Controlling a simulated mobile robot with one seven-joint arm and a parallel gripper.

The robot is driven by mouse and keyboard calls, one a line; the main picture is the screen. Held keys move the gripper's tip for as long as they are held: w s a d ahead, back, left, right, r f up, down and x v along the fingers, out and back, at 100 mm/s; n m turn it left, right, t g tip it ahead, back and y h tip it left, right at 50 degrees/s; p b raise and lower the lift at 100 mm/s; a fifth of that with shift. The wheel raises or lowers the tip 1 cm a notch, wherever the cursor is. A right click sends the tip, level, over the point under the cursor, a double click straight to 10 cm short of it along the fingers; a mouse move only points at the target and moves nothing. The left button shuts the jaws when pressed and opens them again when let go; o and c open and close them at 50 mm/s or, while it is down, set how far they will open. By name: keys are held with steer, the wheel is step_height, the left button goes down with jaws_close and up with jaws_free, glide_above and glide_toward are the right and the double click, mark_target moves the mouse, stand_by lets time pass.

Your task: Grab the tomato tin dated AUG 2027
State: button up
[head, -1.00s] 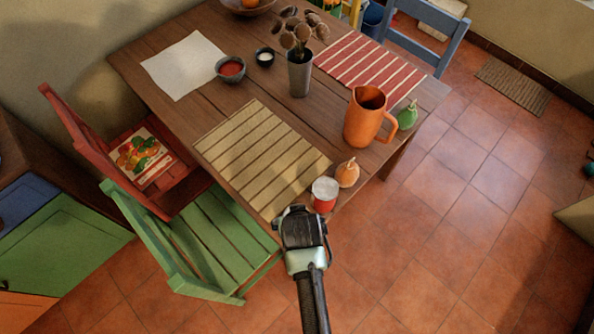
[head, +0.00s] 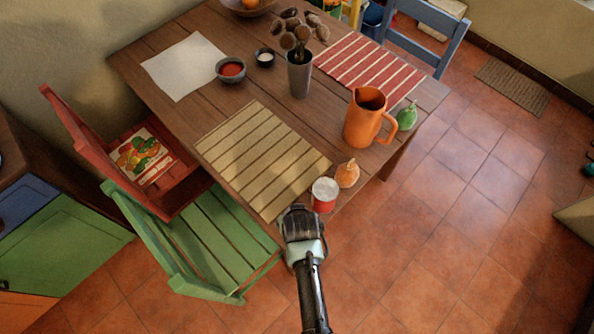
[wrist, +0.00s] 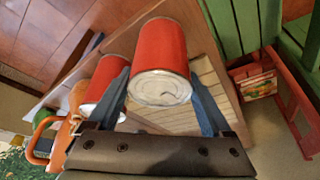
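A red tin with a pale lid (head: 324,194) stands near the table corner in the head view. In the wrist view a red tin (wrist: 160,48) sits between the two blue fingers of my gripper (wrist: 160,78), its silver end towards the camera. The fingers lie close along its sides; I cannot tell whether they press on it. A second red tin (wrist: 113,72) is just left of the left finger. In the head view my gripper (head: 300,212) is at the table's corner and hides the tin between its fingers. No date is readable on either tin.
A small orange gourd (head: 347,174) stands beside the visible tin, with an orange jug (head: 366,118) and a green pear-shaped thing (head: 407,116) further off. A striped beige mat (head: 255,155) lies behind. A green chair (head: 215,240) stands left of my gripper.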

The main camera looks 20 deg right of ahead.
jaws_close()
steer(key=shift+r, duration=0.1)
